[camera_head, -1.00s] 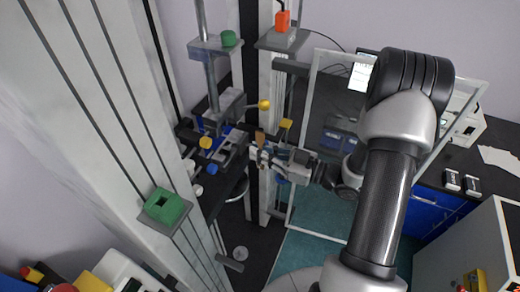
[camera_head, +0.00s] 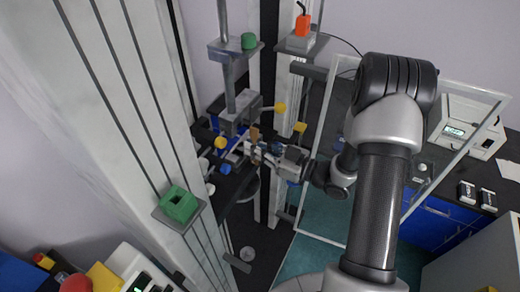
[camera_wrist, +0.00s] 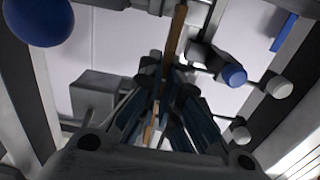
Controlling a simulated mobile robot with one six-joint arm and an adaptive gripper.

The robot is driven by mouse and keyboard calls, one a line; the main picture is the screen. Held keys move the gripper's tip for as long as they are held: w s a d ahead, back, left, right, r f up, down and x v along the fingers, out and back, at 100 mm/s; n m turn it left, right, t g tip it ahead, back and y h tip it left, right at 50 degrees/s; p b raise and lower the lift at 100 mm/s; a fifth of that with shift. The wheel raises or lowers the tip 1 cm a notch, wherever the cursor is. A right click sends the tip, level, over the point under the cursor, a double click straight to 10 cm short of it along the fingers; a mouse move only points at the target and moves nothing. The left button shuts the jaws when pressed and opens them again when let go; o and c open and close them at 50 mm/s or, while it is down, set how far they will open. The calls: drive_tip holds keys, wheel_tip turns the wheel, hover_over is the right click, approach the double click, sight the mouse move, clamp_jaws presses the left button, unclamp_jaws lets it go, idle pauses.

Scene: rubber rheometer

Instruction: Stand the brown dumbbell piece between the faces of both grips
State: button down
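The brown dumbbell piece (camera_head: 255,134) is held upright in my gripper (camera_head: 257,150). In the wrist view it is a narrow brown strip (camera_wrist: 175,35) running up between the dark fingers (camera_wrist: 165,95), which are closed on it. The grey upper grip (camera_head: 238,112) hangs from a shaft, with a yellow knob on its right. The lower grip is partly hidden near the yellow knob (camera_head: 220,142) and blue knob (camera_head: 225,168). My gripper is just right of and below the upper grip. Whether the piece lies between any grip faces cannot be told.
Tall frame columns (camera_head: 135,100) stand left of the grips. A clear framed shield (camera_head: 318,130) stands right, close to my arm. Blue (camera_wrist: 232,75) and white (camera_wrist: 279,87) knobs stick out near the fingers in the wrist view.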

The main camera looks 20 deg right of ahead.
drive_tip(key=shift+b+x, duration=0.45)
drive_tip(key=shift+x, duration=2.65)
drive_tip(key=shift+f, duration=0.1)
drive_tip(key=shift+f+b, duration=0.25)
drive_tip(key=shift+b, duration=0.15)
drive_tip(key=c, duration=2.3)
unclamp_jaws()
drive_tip(key=o, duration=0.6)
drive_tip(key=v, duration=1.2)
drive_tip(key=shift+r, duration=0.15)
